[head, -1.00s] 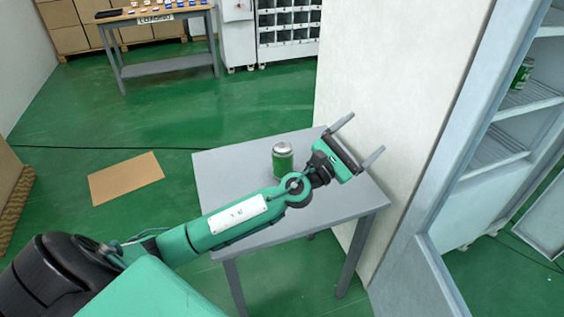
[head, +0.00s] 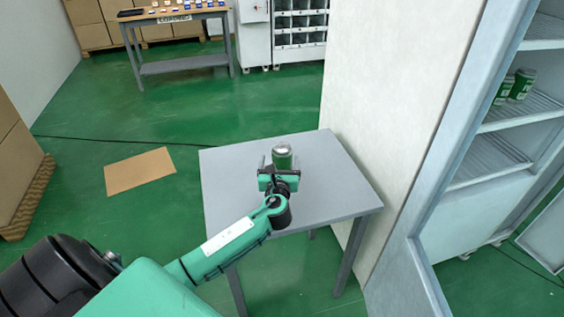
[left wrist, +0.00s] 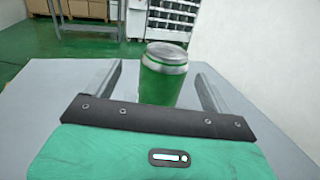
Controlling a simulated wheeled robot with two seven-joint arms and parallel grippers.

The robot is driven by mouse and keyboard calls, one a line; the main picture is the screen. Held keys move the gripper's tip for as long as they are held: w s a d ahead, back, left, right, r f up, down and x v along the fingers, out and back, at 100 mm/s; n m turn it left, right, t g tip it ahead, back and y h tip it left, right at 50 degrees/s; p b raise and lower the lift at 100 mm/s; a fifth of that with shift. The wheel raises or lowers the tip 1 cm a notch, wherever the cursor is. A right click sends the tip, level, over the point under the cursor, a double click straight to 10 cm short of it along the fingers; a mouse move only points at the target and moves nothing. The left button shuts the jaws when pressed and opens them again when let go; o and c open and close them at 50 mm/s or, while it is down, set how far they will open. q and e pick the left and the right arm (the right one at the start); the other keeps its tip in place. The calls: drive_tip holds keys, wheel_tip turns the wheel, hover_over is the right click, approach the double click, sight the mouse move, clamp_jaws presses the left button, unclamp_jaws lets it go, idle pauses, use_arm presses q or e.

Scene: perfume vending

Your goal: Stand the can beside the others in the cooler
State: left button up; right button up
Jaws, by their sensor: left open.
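A green can with a silver top (head: 282,156) stands upright on the small grey table (head: 325,190). My left gripper (head: 279,164) is open, with its fingers pointing at the can. In the left wrist view the can (left wrist: 164,76) stands between the two spread fingers of the left gripper (left wrist: 160,90), with a gap on each side. The can's lower part is hidden behind the gripper's body. The cooler (head: 490,165) stands open at the right, with green cans (head: 519,86) on one of its wire shelves. My right gripper is not in view.
The cooler's pale side wall (head: 385,120) rises close to the table's right edge. A flat brown cardboard sheet (head: 140,170) lies on the green floor at the left. A workbench (head: 180,62) stands far back. The tabletop around the can is clear.

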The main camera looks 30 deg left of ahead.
sight(282, 149)
use_arm(q)
drive_tip(key=shift+d+x, duration=0.15)
drive_tip(key=shift+x, duration=1.55)
drive_tip(key=shift+d+x, duration=0.15)
drive_tip(key=shift+x, duration=1.55)
drive_tip(key=shift+w+f, duration=0.15)
drive_tip(key=shift+w, duration=0.05)
drive_tip(key=shift+c, duration=0.5)
drive_tip(key=c, duration=1.1)
drive_tip(key=shift+c, duration=1.2)
